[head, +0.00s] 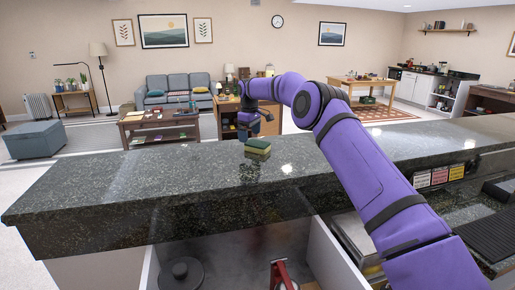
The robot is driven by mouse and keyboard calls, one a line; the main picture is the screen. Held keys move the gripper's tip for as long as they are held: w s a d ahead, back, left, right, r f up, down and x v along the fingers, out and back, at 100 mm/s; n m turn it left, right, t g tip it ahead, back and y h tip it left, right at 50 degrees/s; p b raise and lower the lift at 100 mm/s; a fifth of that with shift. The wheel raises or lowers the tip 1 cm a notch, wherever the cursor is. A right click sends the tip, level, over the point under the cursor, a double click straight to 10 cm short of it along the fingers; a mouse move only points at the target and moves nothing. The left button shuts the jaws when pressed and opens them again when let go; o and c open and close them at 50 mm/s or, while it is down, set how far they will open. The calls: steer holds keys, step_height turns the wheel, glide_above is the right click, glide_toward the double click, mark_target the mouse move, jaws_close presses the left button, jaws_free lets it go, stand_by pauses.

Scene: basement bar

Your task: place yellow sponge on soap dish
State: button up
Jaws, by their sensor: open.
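A sponge (257,147) with a dark green top and a yellow lower layer lies flat on the dark granite bar counter (180,181). My gripper (256,123) is in the head view just above and beyond the sponge as seen from here, at the end of my purple arm. It is open and empty, apart from the sponge. The fingertips are small and dark in this view, so their exact height over the counter is hard to tell. I cannot make out a soap dish in this view.
The counter around the sponge is clear. Small coloured signs (439,176) stand at the right, by a lower work area with a black ribbed mat (490,235). Below the counter are an open compartment with a dark round lid (181,275) and a red item (283,275).

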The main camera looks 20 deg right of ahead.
mark_target(250, 141)
step_height(250, 141, down, 5)
steer(key=shift+r, duration=0.2)
steer(key=shift+c, duration=0.5)
steer(key=c, duration=1)
steer(key=shift+o, duration=0.2)
steer(key=shift+r, duration=0.15)
